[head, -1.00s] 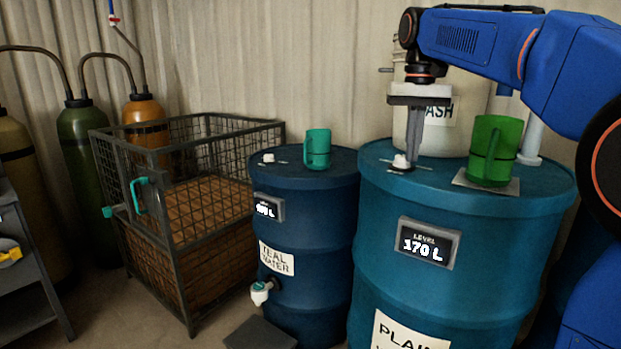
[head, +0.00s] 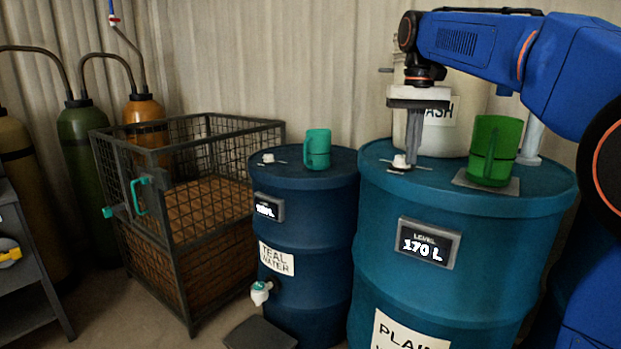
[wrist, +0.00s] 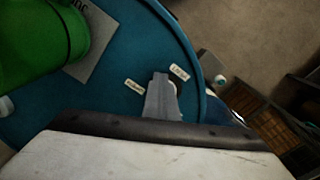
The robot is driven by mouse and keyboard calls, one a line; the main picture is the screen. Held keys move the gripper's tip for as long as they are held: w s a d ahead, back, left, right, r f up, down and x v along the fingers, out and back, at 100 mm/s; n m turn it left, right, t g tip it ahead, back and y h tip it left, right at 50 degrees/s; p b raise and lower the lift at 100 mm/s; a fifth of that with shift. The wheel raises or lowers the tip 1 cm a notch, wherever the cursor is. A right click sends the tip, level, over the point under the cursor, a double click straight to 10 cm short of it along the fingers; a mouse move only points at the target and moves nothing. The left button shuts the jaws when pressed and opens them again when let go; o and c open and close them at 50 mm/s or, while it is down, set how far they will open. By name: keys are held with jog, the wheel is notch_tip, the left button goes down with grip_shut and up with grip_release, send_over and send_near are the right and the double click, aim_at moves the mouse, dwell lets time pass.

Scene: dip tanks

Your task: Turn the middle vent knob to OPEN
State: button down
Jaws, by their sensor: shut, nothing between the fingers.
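The middle barrel (head: 470,290), teal-blue and labelled PLAIN, has a small white vent knob (head: 400,161) on its lid, near the left rim. My gripper (head: 412,161) is shut and points down, its tips at lid height right beside the knob. I cannot tell whether they touch it. In the wrist view my gripper (wrist: 163,88) reaches down between two small white tags, a left tag (wrist: 135,87) and a right tag (wrist: 179,72). Their text is too blurred to read surely. The knob is mostly hidden there, so its setting cannot be told.
A green mug (head: 492,150) stands on a grey plate (head: 463,181) on the same lid. The dark blue TEAL WATER barrel (head: 300,225) to the left carries a teal mug (head: 317,148) and its own white knob (head: 268,158). A WASH container (head: 437,130) stands behind. A wire cage (head: 190,230) stands left.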

jog(key=shift+a, duration=0.8)
jog(key=shift+w+a, duration=0.2)
jog(key=shift+a, duration=0.3)
dwell(0.4)
jog(key=shift+s+a, duration=0.2)
jog(key=shift+s, duration=0.1)
jog(key=shift+r, duration=0.1)
jog(key=shift+r, duration=2.9)
jog(key=shift+d+f, duration=0.45)
jog(key=shift+f, duration=0.55)
jog(key=shift+d+f, duration=0.5)
jog(key=shift+f, duration=0.5)
jog(key=shift+d+f, duration=0.45)
jog(key=shift+f, duration=0.55)
